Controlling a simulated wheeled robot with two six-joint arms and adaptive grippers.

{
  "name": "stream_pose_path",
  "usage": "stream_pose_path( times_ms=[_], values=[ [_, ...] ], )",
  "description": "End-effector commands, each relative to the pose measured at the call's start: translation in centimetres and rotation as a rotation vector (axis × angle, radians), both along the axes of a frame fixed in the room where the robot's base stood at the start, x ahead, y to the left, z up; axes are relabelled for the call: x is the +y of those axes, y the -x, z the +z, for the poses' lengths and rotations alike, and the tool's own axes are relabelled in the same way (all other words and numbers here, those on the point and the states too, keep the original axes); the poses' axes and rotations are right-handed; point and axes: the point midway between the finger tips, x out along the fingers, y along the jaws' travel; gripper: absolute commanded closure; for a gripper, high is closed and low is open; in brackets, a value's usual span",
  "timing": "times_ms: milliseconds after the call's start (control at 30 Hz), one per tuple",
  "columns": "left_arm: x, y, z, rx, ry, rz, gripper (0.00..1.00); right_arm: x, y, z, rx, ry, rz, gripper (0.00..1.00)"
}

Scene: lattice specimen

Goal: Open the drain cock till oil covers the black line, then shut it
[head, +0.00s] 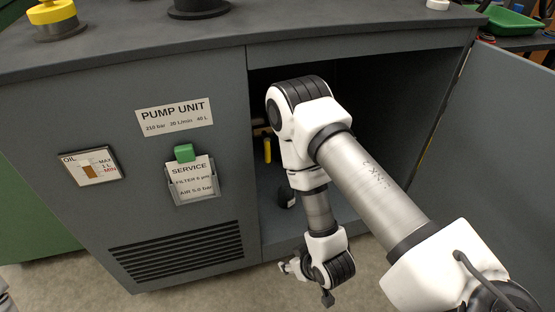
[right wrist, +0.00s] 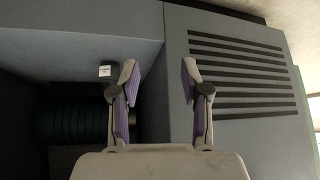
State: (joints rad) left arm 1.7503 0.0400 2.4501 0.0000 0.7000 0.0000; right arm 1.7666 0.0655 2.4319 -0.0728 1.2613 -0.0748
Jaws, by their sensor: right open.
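Inside the open cabinet, a yellow handle (head: 267,149) hangs below a brass-coloured fitting; it may be the drain cock. My right arm hides much of the opening. A small dark object (head: 286,198) stands on the cabinet floor behind my arm, too small to identify. No black line or draining oil can be made out. The OIL gauge (head: 91,167) on the front panel has a brown column beside MAX, 1 L and MIN. My right gripper (head: 290,268) is low in front of the cabinet; in the right wrist view (right wrist: 159,77) its fingers are apart and empty.
The cabinet door (head: 500,130) stands open at right. A SERVICE card holder (head: 192,181) and a slotted vent (head: 175,252) are on the front panel; the vent also shows in the right wrist view (right wrist: 240,75). A dark ribbed cylinder (right wrist: 75,121) lies left of my fingers there.

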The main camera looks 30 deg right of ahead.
Motion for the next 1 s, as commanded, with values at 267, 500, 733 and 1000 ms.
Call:
stream_pose_path(
  times_ms=[267, 500, 733, 1000],
  values=[
    [0.0, 0.0, -2.4, 0.000, 0.000, 0.000, 1.00, -3.3, -13.4, 15.4, -0.832, -0.028, -0.073, 0.54],
    [0.0, 0.0, -3.5, 0.000, 0.000, 0.000, 1.00, -5.3, -15.9, 20.2, -0.978, -0.040, -0.128, 0.54],
    [0.0, 0.0, -4.6, 0.000, 0.000, 0.000, 1.00, -5.4, -19.5, 20.1, -0.980, -0.039, -0.126, 0.54],
    [0.0, 0.0, -5.5, 0.000, 0.000, 0.000, 1.00, -5.6, -23.1, 20.1, -0.973, -0.039, -0.127, 0.54]
  ],
)
